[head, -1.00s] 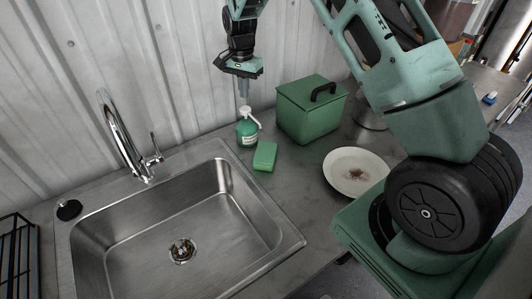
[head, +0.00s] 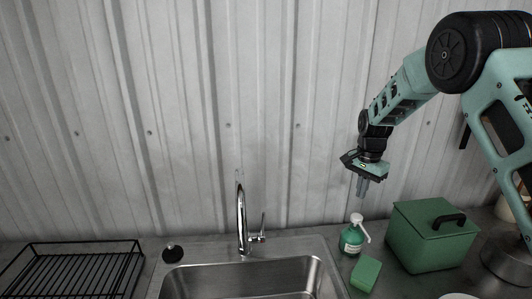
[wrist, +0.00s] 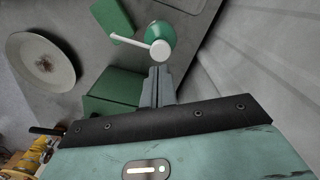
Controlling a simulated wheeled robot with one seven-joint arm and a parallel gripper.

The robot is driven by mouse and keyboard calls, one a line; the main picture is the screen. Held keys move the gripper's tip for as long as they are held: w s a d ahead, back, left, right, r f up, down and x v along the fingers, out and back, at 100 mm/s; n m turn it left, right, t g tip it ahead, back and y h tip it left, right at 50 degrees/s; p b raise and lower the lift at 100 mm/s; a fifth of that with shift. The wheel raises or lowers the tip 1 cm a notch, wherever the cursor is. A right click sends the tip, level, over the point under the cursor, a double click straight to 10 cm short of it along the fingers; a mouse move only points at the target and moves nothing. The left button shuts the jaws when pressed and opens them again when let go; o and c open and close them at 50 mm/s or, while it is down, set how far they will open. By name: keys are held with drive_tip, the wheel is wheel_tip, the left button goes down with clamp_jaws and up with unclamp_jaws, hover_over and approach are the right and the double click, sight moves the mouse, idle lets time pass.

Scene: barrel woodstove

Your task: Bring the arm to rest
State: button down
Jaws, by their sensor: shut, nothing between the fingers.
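My gripper (head: 363,187) is shut and empty. It points down in the air above the counter, over a green soap dispenser with a white pump (head: 355,235). In the wrist view the shut fingers (wrist: 158,84) show just below the dispenser's pump (wrist: 158,47), and I see no contact. My arm reaches in from the right in the head view, bent at the elbow.
A green sponge (head: 366,273) lies near the dispenser. A green lidded box (head: 430,235) stands to its right. The sink (head: 240,277) with its faucet (head: 242,220) is left, with a black wire rack (head: 70,270) beyond. A soiled plate (wrist: 40,62) shows. The metal wall (head: 200,110) stands behind.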

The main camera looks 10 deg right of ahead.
drive_tip(key=s+a+r+n+y+b, duration=0.25)
drive_tip(key=s+a+n+b, duration=0.55)
drive_tip(key=s+a, duration=1.1)
drive_tip(key=s+a+f+n+h, duration=0.1)
drive_tip(key=s+n, duration=0.4)
drive_tip(key=s, duration=0.5)
drive_tip(key=s+a+f+n+h+b, duration=0.1)
drive_tip(key=s+a+f+n, duration=0.1)
drive_tip(key=s+n, duration=0.4)
drive_tip(key=s, duration=0.5)
drive_tip(key=shift+n, duration=0.3)
